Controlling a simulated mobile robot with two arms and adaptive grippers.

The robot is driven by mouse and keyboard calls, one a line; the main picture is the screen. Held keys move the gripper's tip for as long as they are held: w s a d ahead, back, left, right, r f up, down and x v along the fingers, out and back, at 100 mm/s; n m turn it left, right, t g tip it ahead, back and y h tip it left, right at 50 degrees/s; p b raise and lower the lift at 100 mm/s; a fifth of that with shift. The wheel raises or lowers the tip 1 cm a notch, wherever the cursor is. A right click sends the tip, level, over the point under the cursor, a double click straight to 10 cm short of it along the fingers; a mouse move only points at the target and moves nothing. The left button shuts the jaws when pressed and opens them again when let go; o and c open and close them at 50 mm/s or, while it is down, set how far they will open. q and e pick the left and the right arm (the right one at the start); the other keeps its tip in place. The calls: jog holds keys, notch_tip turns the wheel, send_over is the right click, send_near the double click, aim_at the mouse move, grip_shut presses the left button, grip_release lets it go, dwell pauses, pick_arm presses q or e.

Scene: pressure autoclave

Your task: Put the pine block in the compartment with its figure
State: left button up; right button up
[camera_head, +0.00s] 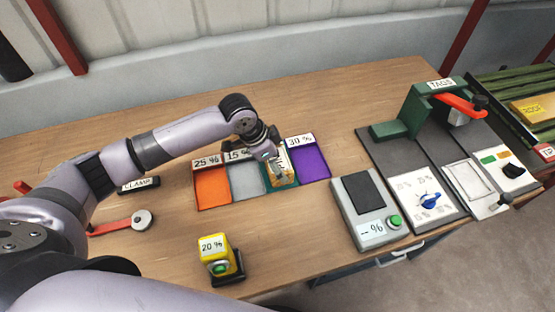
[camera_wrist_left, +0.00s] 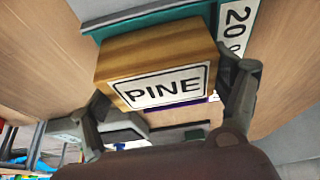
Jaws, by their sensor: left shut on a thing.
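My left gripper (camera_head: 270,158) is shut on the pine block (camera_head: 283,167), a wooden block with a white PINE label. In the left wrist view the block (camera_wrist_left: 165,62) sits between the two fingers. It is over or inside the teal compartment (camera_head: 267,184); I cannot tell if it touches the floor. That compartment's figure is hidden in the head view, but a 20 % label (camera_wrist_left: 236,28) shows beside the block in the wrist view. The orange compartment (camera_head: 212,188) reads 25 %, the grey one (camera_head: 246,182) 15 %, the purple one (camera_head: 312,161) 30 %. The yellow meter (camera_head: 217,248) reads 20 %.
A grey device (camera_head: 364,210) with a green button stands right of the compartments. Beyond it are a dial panel (camera_head: 425,197) and a green TAGS press (camera_head: 407,112) with a red lever. A red-handled clamp (camera_head: 122,223) lies left. The back of the table is clear.

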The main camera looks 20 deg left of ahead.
pick_arm(q)
jog(key=shift+f, duration=0.15)
jog(key=o, duration=1.2)
jog(key=b+v, duration=0.1)
jog(key=v, duration=1.1)
